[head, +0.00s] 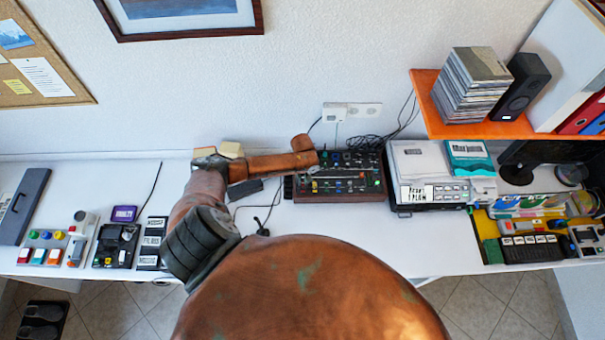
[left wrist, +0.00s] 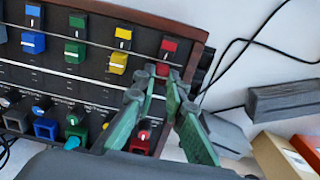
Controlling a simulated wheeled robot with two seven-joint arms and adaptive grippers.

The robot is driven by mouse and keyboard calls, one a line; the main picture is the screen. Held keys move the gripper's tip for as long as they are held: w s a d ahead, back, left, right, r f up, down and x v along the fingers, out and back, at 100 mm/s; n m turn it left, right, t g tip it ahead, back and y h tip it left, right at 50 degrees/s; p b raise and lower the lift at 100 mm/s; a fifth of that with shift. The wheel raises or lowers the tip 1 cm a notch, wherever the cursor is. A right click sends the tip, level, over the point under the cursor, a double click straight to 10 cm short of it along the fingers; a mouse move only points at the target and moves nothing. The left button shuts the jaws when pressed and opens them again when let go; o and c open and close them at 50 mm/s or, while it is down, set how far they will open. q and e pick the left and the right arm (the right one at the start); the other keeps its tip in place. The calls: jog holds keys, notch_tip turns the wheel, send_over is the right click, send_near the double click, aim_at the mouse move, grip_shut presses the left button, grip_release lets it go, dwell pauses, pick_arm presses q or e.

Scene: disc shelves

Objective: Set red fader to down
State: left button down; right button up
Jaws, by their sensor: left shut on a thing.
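The mixer (head: 352,188) is a dark panel with wooden sides, standing on the desk against the wall. In the left wrist view its panel (left wrist: 95,78) carries blue, green, yellow and red controls. The red fader cap (left wrist: 162,70) is near the wooden edge, below another red control (left wrist: 168,46). My left gripper (left wrist: 162,74) has its green fingers on either side of the red fader cap and is shut on it. In the head view my own arm covers the fingertips and the red fader. My right gripper is out of view.
A yellow fader (left wrist: 118,62) sits beside the red one, and a red control (left wrist: 141,135) lies behind my fingers. Cables (left wrist: 240,50) and a grey box (left wrist: 283,100) lie beside the mixer. A printer-like device (head: 415,170) stands right of it.

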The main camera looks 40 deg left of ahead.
aim_at(303, 183)
pick_arm(q)
jog(key=shift+s, duration=0.1)
jog(key=c, duration=2.2)
grip_release()
jog(key=shift+c, duration=0.2)
jog(key=shift+r, duration=0.2)
notch_tip(303, 183, up, 12)
jog(key=shift+f, duration=0.2)
